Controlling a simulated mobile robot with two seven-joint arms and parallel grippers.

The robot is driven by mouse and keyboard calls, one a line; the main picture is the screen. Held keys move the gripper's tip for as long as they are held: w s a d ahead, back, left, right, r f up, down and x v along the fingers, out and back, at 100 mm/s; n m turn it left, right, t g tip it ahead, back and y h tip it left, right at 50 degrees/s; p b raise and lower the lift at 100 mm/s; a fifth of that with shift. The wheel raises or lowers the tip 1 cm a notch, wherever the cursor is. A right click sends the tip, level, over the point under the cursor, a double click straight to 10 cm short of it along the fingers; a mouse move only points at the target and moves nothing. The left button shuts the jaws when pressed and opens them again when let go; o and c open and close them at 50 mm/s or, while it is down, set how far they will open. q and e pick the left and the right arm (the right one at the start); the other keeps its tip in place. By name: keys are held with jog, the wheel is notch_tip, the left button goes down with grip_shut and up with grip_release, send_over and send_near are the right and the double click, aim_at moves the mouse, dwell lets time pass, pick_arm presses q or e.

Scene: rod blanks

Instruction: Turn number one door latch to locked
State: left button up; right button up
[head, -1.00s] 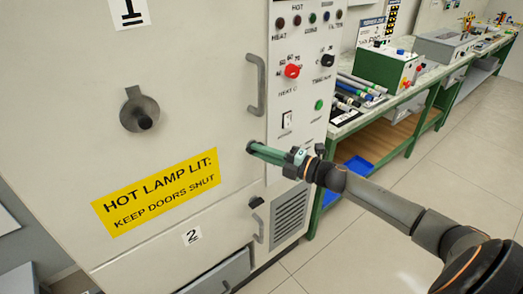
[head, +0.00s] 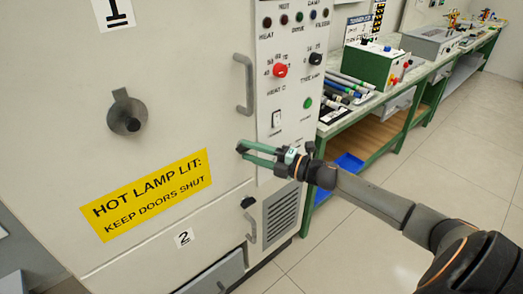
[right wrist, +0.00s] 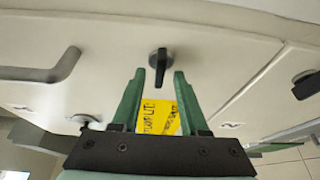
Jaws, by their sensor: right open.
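The upper door (head: 60,120), marked 1 on its label (head: 113,12), is closed on a pale cabinet. Its small black latch (right wrist: 158,60) sits below the grey handle (head: 243,84). In the right wrist view the latch is upright, crosswise to that handle. My right gripper (head: 243,151) is open, its green fingers pointing at the cabinet. In the right wrist view the latch is just beyond the gap between the fingertips (right wrist: 159,74); contact cannot be told. In the head view the fingers mostly hide the latch. My left gripper is not in view.
Door 2's black latch (head: 248,202) and handle (head: 251,225) are lower down. A round cover with a dark knob (head: 125,114) and a yellow sign (head: 146,194) are on door 1. The control panel (head: 293,90) and a green bench (head: 400,120) are to the right.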

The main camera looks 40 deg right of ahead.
jog(key=v, duration=1.2)
jog(key=shift+s, duration=0.2)
dwell(0.4)
